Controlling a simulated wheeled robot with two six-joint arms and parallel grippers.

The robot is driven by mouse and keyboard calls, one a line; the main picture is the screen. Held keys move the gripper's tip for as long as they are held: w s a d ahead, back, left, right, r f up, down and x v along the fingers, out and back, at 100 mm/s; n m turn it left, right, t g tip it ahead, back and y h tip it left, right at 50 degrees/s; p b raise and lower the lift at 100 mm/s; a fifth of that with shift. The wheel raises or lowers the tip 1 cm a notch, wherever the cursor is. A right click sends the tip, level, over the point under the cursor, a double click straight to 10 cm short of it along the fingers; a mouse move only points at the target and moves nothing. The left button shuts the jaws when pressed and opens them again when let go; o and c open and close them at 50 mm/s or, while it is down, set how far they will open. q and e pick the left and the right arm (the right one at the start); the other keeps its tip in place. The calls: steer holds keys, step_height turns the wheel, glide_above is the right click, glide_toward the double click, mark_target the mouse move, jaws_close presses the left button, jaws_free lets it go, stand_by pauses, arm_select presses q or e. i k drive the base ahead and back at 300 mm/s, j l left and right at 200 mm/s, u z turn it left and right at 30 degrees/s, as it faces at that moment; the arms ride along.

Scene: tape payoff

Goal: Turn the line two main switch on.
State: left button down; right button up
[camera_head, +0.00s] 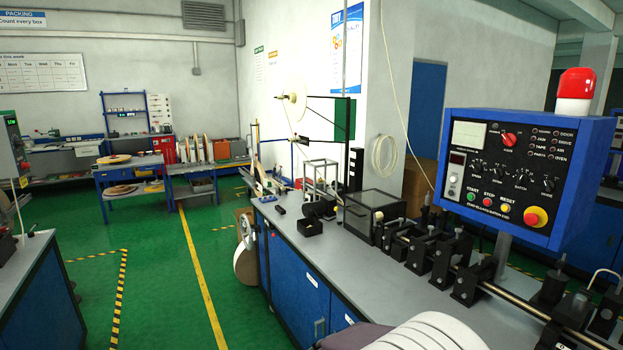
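A blue control panel (450,147) stands on a grey post at the right, above the grey workbench. A red rotary switch (508,140) sits near its top middle; its label is too small to read, and I cannot tell its position for certain. Below it are several black knobs, a green start button (471,197), a red stop button (488,201) and a yellow reset button (505,208). A red emergency button on yellow (536,216) is at the lower right. No line number is readable on the panel. Neither of my grippers is in view.
A red beacon (576,84) tops the panel. Black fixtures on a rail (515,299) and a clear-lidded box (376,204) occupy the workbench (312,245). A striped white object (430,332) fills part of the bottom edge. Green floor is free at left, beside another bench (38,255).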

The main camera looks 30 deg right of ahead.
mark_target(509, 139)
steer(key=i+z, duration=0.3)
steer(key=i, duration=0.15)
steer(key=i+z, duration=0.35)
steer(key=i+j+z, duration=0.3)
steer(key=i, duration=0.2)
